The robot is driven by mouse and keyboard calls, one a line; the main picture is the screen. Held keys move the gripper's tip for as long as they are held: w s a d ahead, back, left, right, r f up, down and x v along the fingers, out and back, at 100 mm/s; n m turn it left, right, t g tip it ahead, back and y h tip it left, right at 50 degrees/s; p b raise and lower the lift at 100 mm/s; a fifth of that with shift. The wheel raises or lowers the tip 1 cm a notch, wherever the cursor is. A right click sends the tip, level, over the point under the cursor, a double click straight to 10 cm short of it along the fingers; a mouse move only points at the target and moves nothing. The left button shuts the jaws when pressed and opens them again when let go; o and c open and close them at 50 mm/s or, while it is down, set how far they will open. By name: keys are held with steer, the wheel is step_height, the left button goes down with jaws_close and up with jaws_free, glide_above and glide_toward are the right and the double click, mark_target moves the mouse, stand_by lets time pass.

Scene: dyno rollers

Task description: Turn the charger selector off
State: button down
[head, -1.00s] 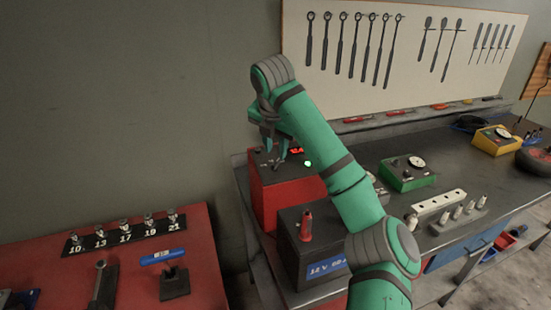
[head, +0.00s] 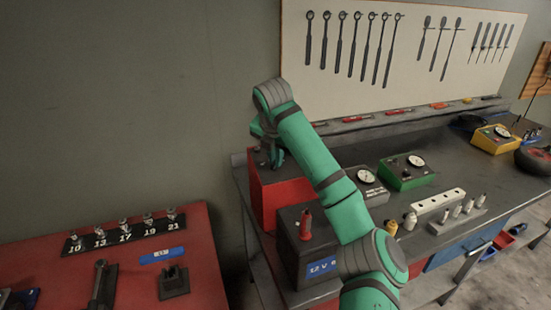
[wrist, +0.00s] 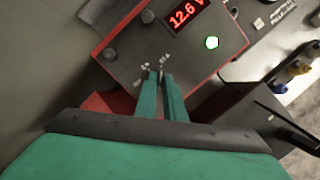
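The charger is a red box with a dark top panel (wrist: 125,38), and it also stands at the bench's left end in the head view (head: 262,200). In the head view my arm covers much of the panel.
A dark battery with a red terminal (head: 306,224) stands in front of the charger. A green meter box (head: 407,171) is to the right. A red table with sockets (head: 125,236) is at lower left.

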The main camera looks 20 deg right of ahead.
stand_by(0.3)
steer(key=n, duration=0.4)
steer(key=shift+d+r+t+y, duration=0.1)
steer(key=shift+t+y, duration=0.2)
steer(key=n+y, duration=0.1)
steer(key=n, duration=0.5)
steer(key=shift+n, duration=0.3)
steer(key=n, duration=0.2)
steer(key=n+y, duration=0.1)
steer(key=n, duration=0.1)
steer(key=shift+n+y, duration=0.3)
steer(key=shift+n, duration=0.1)
steer(key=n, duration=0.4)
steer(key=shift+n+y, duration=0.4)
steer(key=shift+g, duration=0.4)
steer(key=shift+w, duration=0.1)
